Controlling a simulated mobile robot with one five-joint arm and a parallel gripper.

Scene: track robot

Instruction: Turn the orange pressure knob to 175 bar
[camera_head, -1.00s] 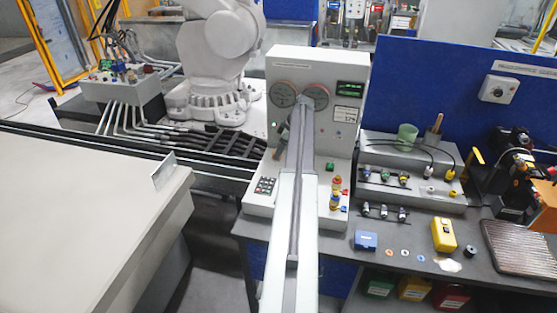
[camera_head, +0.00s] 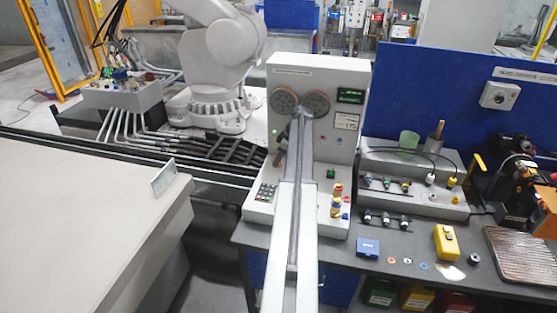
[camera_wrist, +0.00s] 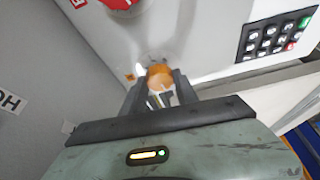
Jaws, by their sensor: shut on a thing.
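The orange knob (camera_wrist: 160,76) sits on a pale panel in the middle of the wrist view. My gripper (camera_wrist: 159,92) has its two dark fingers closed around it, one on each side, and they hide part of it. The knob's pointer and scale cannot be read. In the head view the grey control panel (camera_head: 325,75) stands behind my arm, with two round gauges (camera_head: 284,101), a green display (camera_head: 351,95) and a white label (camera_head: 347,119). The display digits are too small to read. My arm hides the knob in that view.
A keypad (camera_wrist: 268,39) is right of the knob in the wrist view, and a red round part (camera_wrist: 118,3) is above. The panel stands on a dark bench (camera_head: 400,250) with a blue box (camera_head: 367,247) and yellow box (camera_head: 445,241). A pale table (camera_head: 80,220) is at left.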

